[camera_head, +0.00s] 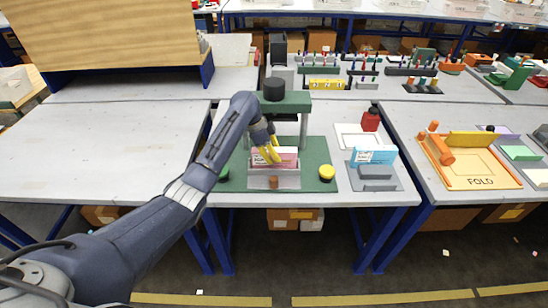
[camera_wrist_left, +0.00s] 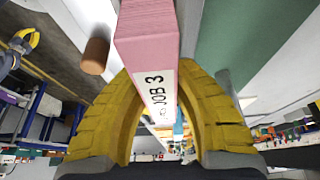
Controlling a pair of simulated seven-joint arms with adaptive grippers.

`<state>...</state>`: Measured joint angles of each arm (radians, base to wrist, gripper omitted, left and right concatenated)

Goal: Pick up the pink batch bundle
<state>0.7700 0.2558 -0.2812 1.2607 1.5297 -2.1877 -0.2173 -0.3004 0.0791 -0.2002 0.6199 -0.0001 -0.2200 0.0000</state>
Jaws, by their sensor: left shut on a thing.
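The pink batch bundle (camera_head: 288,155) is at a grey holder (camera_head: 262,180) on the green base (camera_head: 312,172) of a press-like station. In the left wrist view the bundle (camera_wrist_left: 143,38) is a thick pink stack with a white "JOB 3" label. My left gripper (camera_head: 270,153), with yellow fingers, is shut on the bundle, one finger on each side. I cannot tell whether the bundle is clear of the holder. A small yellow gripper, seemingly my right (camera_wrist_left: 27,40), shows at the wrist view's upper left, too small to read its state.
A green bridge with a black cylinder (camera_head: 274,89) stands just behind my gripper. A brown peg (camera_head: 273,183) is in front of the holder, and a yellow button (camera_head: 327,172) is to the right. A blue bundle (camera_head: 374,155) stands further right. The left table (camera_head: 100,150) is clear.

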